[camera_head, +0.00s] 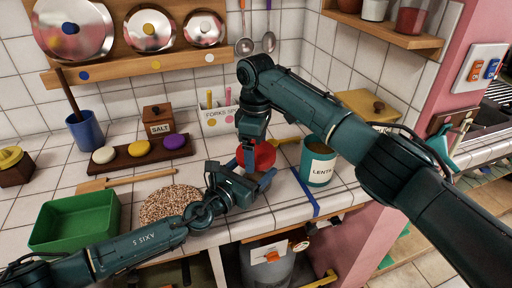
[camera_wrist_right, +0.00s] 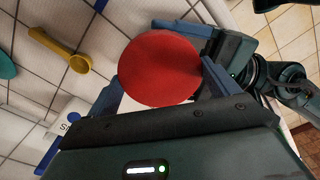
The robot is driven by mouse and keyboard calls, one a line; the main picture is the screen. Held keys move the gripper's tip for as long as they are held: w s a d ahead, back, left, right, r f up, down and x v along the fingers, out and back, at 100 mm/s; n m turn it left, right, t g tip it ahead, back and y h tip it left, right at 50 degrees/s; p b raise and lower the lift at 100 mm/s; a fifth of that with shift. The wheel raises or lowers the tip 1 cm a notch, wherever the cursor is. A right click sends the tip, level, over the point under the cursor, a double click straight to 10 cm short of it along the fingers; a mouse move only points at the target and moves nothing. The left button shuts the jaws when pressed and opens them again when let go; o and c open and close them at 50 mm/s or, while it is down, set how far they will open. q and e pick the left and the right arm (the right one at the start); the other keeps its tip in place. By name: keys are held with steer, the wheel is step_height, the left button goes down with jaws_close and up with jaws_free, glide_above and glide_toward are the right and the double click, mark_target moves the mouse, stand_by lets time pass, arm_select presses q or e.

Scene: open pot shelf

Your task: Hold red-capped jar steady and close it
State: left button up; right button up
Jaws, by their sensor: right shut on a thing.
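The red cap (camera_head: 263,155) is a round disc at the counter's middle right; it also shows large in the right wrist view (camera_wrist_right: 160,68). My right gripper (camera_head: 256,158) reaches down from above and is shut on the red cap, with a blue finger on either side of it. The jar body under the cap is mostly hidden by the grippers and the cap. My left gripper (camera_head: 258,184) comes in low from the left, just in front of and below the cap, by the jar. Whether its fingers touch the jar is hidden.
A teal canister (camera_head: 318,170) marked "LENTI" stands close to the right. A speckled round mat (camera_head: 168,203) lies left of the jar, with a green bin (camera_head: 75,220) farther left. A blue strip (camera_head: 304,190) runs to the counter's front edge.

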steer(key=m, duration=0.4)
steer(key=shift+a+m, duration=0.1)
steer(key=shift+m, duration=0.3)
steer(key=m, duration=0.5)
steer(key=o, duration=0.9)
step_height(320, 180, up, 12)
arm_select(q)
steer(key=o, duration=1.9)
steer(key=shift+o, duration=0.2)
steer(key=b+v, duration=0.1)
steer(key=v, duration=1.2)
steer(key=shift+s, duration=0.1)
arm_select(e)
steer(key=shift+f, duration=0.55)
